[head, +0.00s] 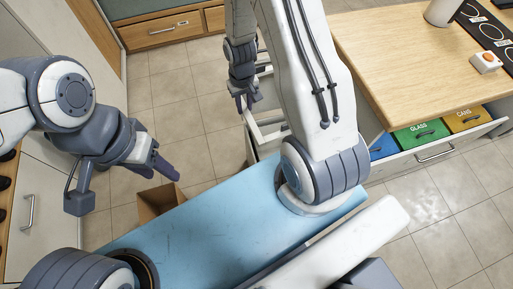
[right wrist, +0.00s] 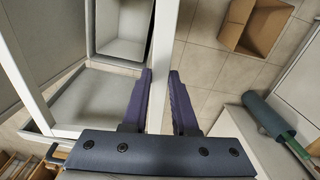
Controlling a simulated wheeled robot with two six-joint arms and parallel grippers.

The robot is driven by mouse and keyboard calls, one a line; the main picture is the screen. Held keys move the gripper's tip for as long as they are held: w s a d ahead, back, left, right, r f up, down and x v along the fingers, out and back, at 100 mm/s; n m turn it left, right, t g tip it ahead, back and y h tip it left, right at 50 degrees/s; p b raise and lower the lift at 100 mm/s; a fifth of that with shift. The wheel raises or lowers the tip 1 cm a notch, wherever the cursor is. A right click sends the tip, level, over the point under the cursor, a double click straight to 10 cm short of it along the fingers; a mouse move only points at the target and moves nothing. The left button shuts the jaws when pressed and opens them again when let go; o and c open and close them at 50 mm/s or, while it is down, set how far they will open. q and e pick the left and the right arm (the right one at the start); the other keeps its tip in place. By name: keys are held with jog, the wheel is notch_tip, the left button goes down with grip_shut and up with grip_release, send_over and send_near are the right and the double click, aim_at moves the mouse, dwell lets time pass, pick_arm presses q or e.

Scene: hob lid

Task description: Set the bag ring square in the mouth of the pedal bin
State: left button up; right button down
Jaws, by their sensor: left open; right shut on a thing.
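The bag ring, a white square frame (head: 254,131), shows in the head view beside my right arm, which hides part of it. My right gripper (head: 246,101) is shut on one of its sides. In the right wrist view a white bar of the ring (right wrist: 162,50) runs between the two fingers (right wrist: 160,90). A grey open container, which looks like the pedal bin (right wrist: 122,22), shows through and below the frame. I cannot tell whether the ring touches its mouth or sits square. My left gripper (head: 162,168) is open and empty, left of the ring.
An open brown cardboard box (head: 158,200) stands on the floor below my left gripper. A wooden counter (head: 400,60) is at the right, over a pulled-out drawer (head: 420,158) of blue, green and yellow bins. Tiled floor (head: 185,95) is clear between.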

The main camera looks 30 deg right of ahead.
jog(key=d+f+b, duration=0.2)
jog(key=f+b, duration=0.8)
jog(key=f, duration=0.2)
jog(key=d+f+m+b, duration=0.1)
jog(key=d+f+b, duration=0.1)
jog(key=f+b, duration=0.8)
notch_tip(320, 180, down, 3)
jog(key=shift+s+f+m, duration=0.15)
jog(key=shift+s+m, duration=0.05)
jog(key=shift+m, duration=0.1)
jog(key=shift+f+b, duration=2.05)
jog(key=shift+f, duration=0.65)
jog(key=shift+s+f, duration=0.1)
jog(key=shift+f, duration=0.2)
